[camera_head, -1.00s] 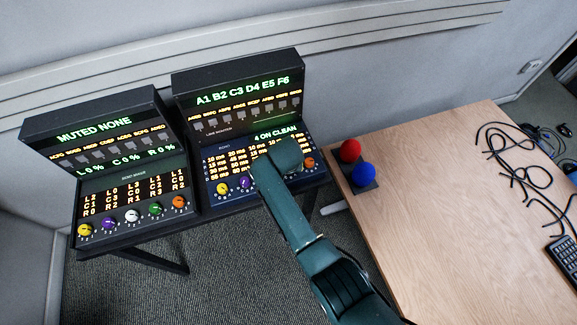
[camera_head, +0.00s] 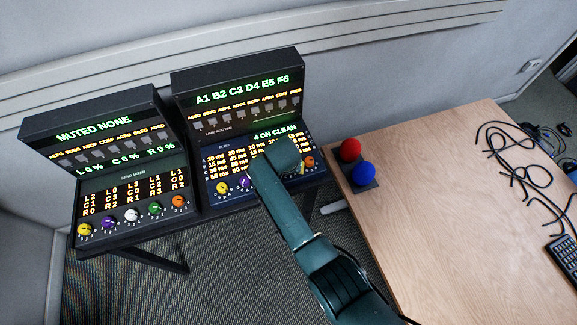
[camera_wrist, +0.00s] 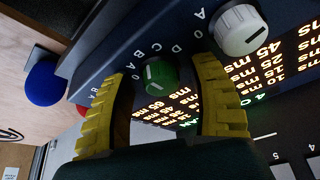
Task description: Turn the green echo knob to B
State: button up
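The green echo knob (camera_wrist: 158,76) shows in the wrist view, with a white pointer line and letters around it. I cannot tell for sure which letter it points to. My gripper (camera_wrist: 163,70) is open, with its yellow ribbed fingers on either side of the green knob and gaps visible between. In the head view the echo box (camera_head: 222,203) is the right one of two, and my arm hides its green knob. A bit of yellow finger (camera_head: 301,169) shows beside the orange knob (camera_head: 308,162).
A white knob (camera_wrist: 241,30) is close to the right finger in the wrist view. The left box (camera_head: 98,237) has its own row of coloured knobs. A red ball (camera_head: 350,150) and a blue ball (camera_head: 364,175) stand on the wooden table (camera_head: 440,200) at the right; black cables lie farther right.

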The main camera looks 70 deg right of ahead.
jog(key=shift+r, duration=0.2)
jog(key=v, duration=1.1)
jog(key=shift+a+r, duration=0.25)
jog(key=shift+r, duration=0.05)
